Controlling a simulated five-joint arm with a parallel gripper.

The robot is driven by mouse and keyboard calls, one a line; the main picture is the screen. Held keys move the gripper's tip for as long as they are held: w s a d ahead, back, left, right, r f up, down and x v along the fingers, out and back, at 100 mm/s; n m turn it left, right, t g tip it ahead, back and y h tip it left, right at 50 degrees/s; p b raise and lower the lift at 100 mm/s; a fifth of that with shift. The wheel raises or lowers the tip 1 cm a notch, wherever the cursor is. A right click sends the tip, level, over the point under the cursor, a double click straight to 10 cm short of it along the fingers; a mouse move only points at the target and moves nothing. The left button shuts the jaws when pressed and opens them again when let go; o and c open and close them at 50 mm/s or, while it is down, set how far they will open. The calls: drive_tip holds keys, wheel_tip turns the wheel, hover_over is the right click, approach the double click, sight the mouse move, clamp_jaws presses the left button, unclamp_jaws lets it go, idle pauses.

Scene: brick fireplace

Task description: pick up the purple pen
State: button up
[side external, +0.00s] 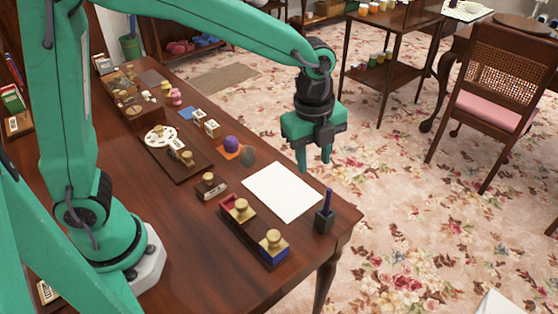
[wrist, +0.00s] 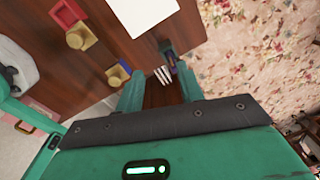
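The purple pen (side external: 328,198) stands upright in a small dark holder (side external: 324,220) near the front right corner of the wooden table. In the wrist view a dark holder with a purplish patch (wrist: 169,57) shows just beyond the fingertips, at the table's edge; the pen itself is hard to make out there. My gripper (side external: 315,163) hangs above the table's right edge, behind and above the pen, and apart from it. Its two fingers are spread with nothing held between them, as the wrist view (wrist: 160,88) also shows.
A white paper sheet (side external: 283,191) lies left of the holder. Gold-knobbed stamps (side external: 240,211) (side external: 273,245) stand near the front edge. A purple round object (side external: 231,145) sits on an orange piece farther back. The air around my gripper is clear.

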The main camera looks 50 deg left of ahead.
sight(327, 203)
drive_tip(key=d+f+m, duration=0.2)
drive_tip(key=w+d+f+m, duration=0.1)
drive_tip(key=d+f, duration=0.1)
drive_tip(key=shift+w+m+g, duration=0.1)
drive_tip(key=shift+m+g, duration=0.3)
drive_tip(key=shift+f, duration=1.25)
drive_tip(key=shift+w+a+f, duration=0.1)
drive_tip(key=shift+f, duration=2.5)
clamp_jaws()
